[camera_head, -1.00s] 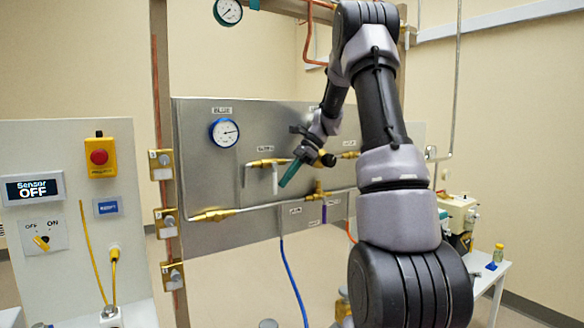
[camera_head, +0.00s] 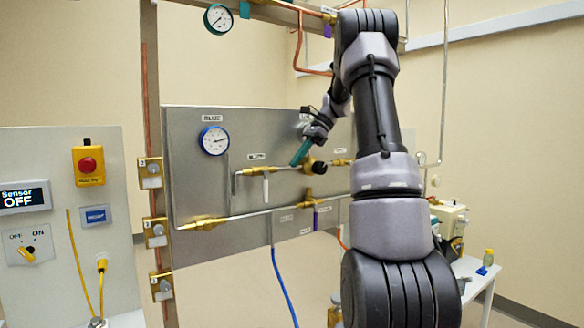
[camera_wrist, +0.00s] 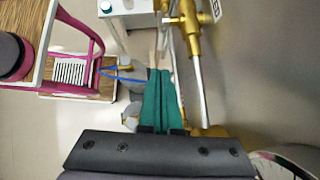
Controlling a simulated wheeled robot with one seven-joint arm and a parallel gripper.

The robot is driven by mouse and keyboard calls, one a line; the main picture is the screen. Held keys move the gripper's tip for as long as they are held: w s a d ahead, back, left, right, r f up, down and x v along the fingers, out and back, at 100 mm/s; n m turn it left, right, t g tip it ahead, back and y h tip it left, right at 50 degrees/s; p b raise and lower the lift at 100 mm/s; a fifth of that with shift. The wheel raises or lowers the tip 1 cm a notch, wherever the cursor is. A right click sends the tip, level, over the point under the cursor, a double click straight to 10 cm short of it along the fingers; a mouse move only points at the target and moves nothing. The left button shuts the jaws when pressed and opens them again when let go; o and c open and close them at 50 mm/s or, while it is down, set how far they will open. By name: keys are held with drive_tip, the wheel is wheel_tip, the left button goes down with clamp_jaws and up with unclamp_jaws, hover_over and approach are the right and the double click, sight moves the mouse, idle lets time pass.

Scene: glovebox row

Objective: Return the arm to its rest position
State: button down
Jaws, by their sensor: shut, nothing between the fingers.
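My arm rises from the lower right of the head view and bends over at the top. My gripper (camera_head: 301,153) hangs in front of the grey panel (camera_head: 250,130), close to the brass valve fittings. Its teal fingers are together with nothing between them. The wrist view shows the same closed teal fingers (camera_wrist: 158,100) beside a brass fitting and pipe (camera_wrist: 195,45). I cannot tell whether the fingers touch the fittings.
A round gauge (camera_head: 214,140), brass valves (camera_head: 205,224) and a blue hose (camera_head: 284,285) are on the panel. A left cabinet carries a red button (camera_head: 88,165) and a display (camera_head: 25,197) reading "Sensor OFF". A white table (camera_head: 478,275) stands at right.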

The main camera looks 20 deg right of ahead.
idle(0.3)
drive_tip(key=s+a+r+n+t+h, duration=0.2)
drive_tip(key=s+a+n, duration=0.35)
drive_tip(key=s, duration=0.45)
drive_tip(key=s+a+r+n+t+h, duration=0.2)
drive_tip(key=s+a+r+n+h, duration=0.15)
drive_tip(key=s+a, duration=0.5)
drive_tip(key=s+f+n+t, duration=0.3)
drive_tip(key=s+n, duration=0.2)
drive_tip(key=s, duration=0.4)
drive_tip(key=shift+s+d+f, duration=0.15)
drive_tip(key=shift+s+f, duration=0.15)
drive_tip(key=shift+s, duration=0.1)
